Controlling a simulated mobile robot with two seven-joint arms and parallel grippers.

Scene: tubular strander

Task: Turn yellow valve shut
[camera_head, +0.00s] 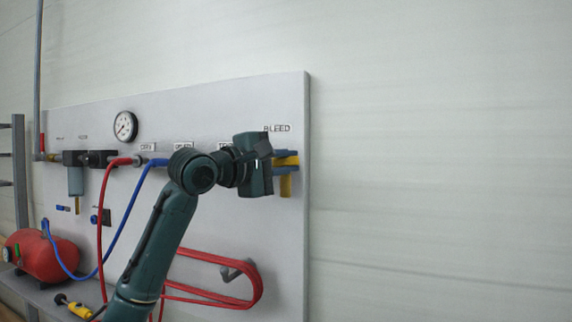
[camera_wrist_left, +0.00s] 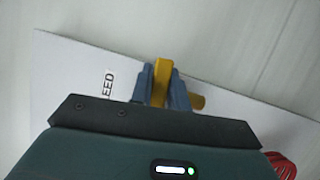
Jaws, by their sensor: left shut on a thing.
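The yellow valve (camera_head: 286,187) is at the right end of the grey panel, under the BLEED label (camera_head: 277,128). Its yellow handle (camera_wrist_left: 161,80) stands between the two blue-grey fingers in the left wrist view, with a finger close on each side. Another yellow part (camera_wrist_left: 197,102) shows to the right of the fingers. My left gripper (camera_head: 287,164) is shut on the yellow valve handle. Its body and wrist hide part of the valve and the fittings to the left in the head view. My right gripper is in neither view.
The grey panel (camera_head: 220,105) carries a pressure gauge (camera_head: 125,126), a looped red hose (camera_head: 215,298) on a hook and a blue hose (camera_head: 128,210). A red tank (camera_head: 45,257) sits at lower left. The wall right of the panel is bare.

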